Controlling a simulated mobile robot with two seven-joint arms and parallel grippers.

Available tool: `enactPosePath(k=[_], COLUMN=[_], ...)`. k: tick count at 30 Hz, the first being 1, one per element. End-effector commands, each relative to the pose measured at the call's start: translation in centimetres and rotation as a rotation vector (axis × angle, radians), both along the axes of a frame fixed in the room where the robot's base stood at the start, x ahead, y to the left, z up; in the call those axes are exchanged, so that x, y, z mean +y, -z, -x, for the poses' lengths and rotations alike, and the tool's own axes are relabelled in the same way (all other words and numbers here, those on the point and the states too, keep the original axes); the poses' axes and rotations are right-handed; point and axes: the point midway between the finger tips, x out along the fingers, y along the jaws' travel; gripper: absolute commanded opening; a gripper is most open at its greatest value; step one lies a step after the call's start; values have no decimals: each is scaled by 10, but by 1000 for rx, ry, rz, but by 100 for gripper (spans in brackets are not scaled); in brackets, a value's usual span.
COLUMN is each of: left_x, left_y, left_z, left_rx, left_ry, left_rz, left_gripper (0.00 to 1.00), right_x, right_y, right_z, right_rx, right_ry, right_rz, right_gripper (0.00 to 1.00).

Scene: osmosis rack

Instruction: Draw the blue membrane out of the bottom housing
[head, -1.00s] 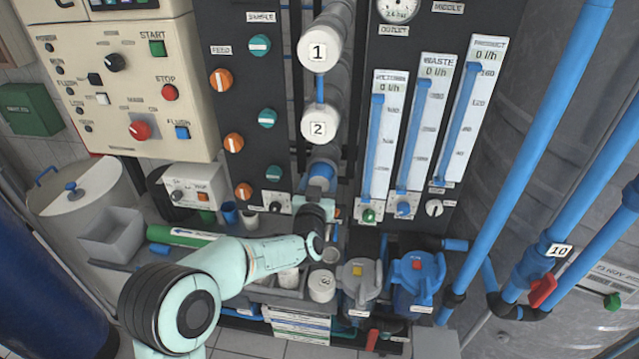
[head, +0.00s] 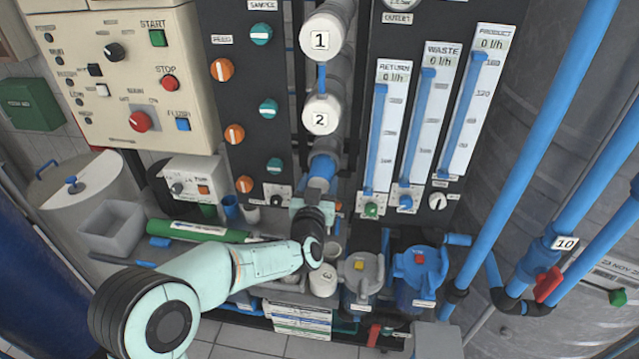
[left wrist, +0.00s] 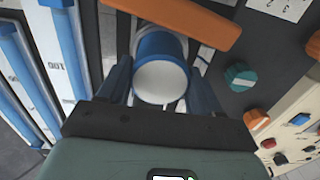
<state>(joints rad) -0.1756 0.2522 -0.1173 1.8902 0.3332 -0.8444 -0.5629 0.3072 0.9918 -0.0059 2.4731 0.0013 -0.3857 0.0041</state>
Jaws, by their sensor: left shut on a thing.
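The blue membrane (head: 322,168) sticks out of the open end of the bottom housing (head: 338,146), below the capped housing marked 2 (head: 322,115). My left gripper (head: 314,196) is at the membrane's near end, shut on it. In the left wrist view the membrane (left wrist: 160,46) shows its pale round end face between the two dark fingers of my left gripper (left wrist: 161,88). The membrane's far part is hidden inside the housing. My right gripper is not in view.
A white cap marked 3 (head: 323,280) stands on the bench near my left forearm. A green tube (head: 197,231) and a grey bin (head: 112,228) are to the left. Flow meters (head: 410,130) and blue-lidded filter (head: 418,268) are to the right.

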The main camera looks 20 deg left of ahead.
Motion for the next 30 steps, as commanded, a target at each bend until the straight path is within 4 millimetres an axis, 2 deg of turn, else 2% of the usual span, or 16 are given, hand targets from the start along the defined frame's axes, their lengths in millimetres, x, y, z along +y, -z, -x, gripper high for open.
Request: enactPosePath(k=[30], left_x=[-9], left_y=[-1], left_z=[34], left_rx=[-2], left_ry=[1], left_rz=[-1], left_gripper=[26], right_x=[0], right_y=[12], right_z=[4], right_rx=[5], right_ry=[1], right_rz=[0], right_gripper=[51])
